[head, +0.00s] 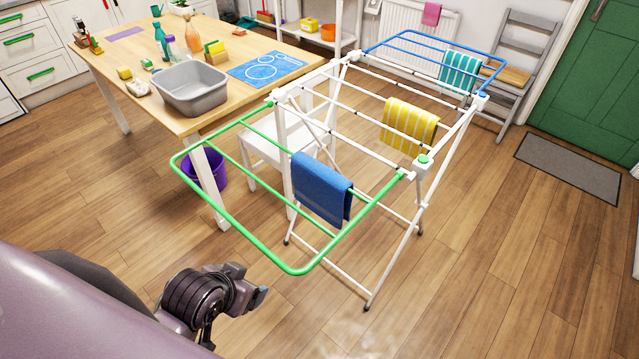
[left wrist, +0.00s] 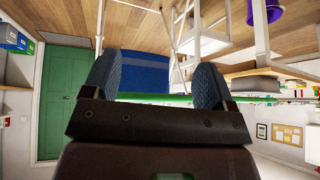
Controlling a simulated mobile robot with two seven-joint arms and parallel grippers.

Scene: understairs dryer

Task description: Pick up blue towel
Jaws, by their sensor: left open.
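The blue towel (head: 321,187) hangs over a bar of the drying rack (head: 268,265), near its green-framed front wing. In the left wrist view, which looks upside down, the blue towel (left wrist: 143,73) shows beyond and between my fingers. My left gripper (left wrist: 155,66) is open, with nothing between its fingers. In the head view, my left gripper (head: 258,297) is at the lower left, in front of the green wing and apart from the towel. My right gripper is not in view.
A yellow striped towel (head: 409,126) and a teal striped towel (head: 459,71) hang farther back on the rack. A wooden table (head: 120,75) with a grey basin (head: 190,88) stands left, a white chair (head: 262,148) beside the rack.

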